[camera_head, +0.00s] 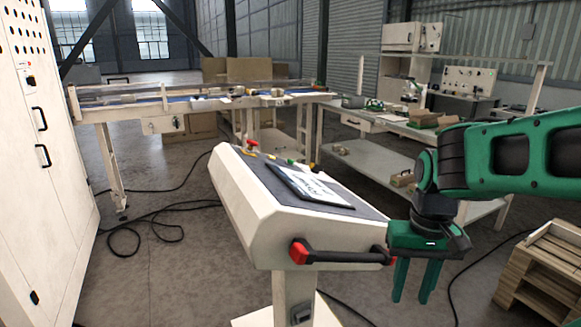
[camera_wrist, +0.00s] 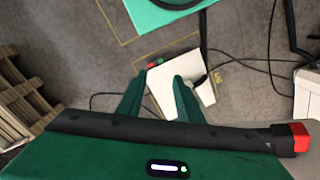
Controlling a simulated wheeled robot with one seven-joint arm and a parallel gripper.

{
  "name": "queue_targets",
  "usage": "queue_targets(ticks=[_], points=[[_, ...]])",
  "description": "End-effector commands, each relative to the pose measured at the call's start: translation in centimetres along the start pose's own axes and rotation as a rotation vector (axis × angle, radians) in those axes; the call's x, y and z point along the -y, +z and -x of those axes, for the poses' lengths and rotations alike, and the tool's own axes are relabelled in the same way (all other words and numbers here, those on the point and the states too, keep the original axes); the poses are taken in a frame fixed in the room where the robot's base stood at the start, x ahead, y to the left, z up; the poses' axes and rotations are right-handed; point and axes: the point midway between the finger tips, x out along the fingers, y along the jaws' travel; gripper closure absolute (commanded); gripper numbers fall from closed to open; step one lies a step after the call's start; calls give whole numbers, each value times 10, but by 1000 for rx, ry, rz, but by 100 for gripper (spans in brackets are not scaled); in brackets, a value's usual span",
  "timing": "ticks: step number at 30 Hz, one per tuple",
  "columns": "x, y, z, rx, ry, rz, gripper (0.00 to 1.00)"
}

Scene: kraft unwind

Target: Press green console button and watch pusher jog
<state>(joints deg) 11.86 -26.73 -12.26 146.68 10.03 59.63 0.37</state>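The console (camera_head: 235,205) is a white pedestal desk with a sloped dark top, and a tablet-like panel (camera_head: 308,186) lies on it. Small coloured controls line its far edge, with a small green one (camera_head: 290,161) among yellow and red ones. They are too small to tell apart well. My gripper (camera_head: 416,285) hangs fingers down at the console's near right corner, by the end of its dark handle bar, away from the green control. Its two green fingers are apart with nothing between them. In the wrist view my gripper (camera_wrist: 158,100) also points at the floor.
The handle bar (camera_head: 345,257) has a red end on the left. A white cabinet (camera_head: 45,150) stands left, a long conveyor-like table (camera_head: 150,112) behind, a workbench (camera_head: 370,160) to the right. Wooden pallets (camera_head: 545,270) stand at lower right. Cables (camera_head: 150,225) lie on the floor.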

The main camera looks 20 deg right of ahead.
Motion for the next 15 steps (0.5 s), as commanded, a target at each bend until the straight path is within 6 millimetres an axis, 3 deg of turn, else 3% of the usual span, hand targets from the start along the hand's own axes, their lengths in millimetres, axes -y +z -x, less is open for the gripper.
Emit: queue_targets(ticks=[12, 13, 15], points=[[0, 0, 0, 0, 0, 0, 67], [0, 0, 0, 0, 0, 0, 70], [0, 0, 0, 0, 0, 0, 86]])
